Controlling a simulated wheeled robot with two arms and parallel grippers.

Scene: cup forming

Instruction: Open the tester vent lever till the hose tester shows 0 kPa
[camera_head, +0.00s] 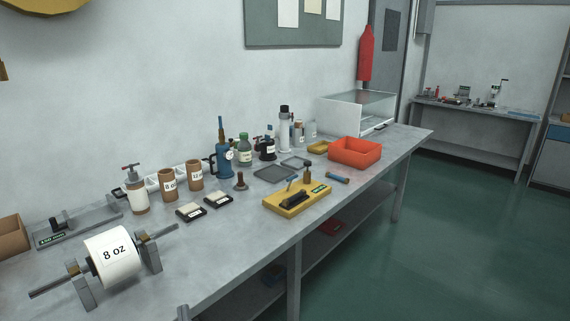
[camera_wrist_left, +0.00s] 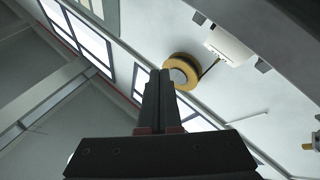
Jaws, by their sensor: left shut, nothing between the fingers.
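A yellow-based bench device (camera_head: 283,206) stands near the front of the bench, right of centre, in the head view. It carries a black block, a small blue lever (camera_head: 291,182), a brown-topped post (camera_head: 307,173) and a green display (camera_head: 319,189). It may be the hose tester; the display is too small to read. A blue pump-like device (camera_head: 223,160) with a round white gauge stands farther back. My left gripper (camera_wrist_left: 161,74) shows in the left wrist view, shut and empty, away from the bench items. My right gripper is not in view.
A label roll marked 8 oz (camera_head: 112,256) sits on a stand at the front left. Brown cups (camera_head: 169,180), bottles and small black trays stand mid-bench. An orange bin (camera_head: 355,153) is at the right. A yellow ring (camera_wrist_left: 180,72) on the wall shows in the wrist view.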

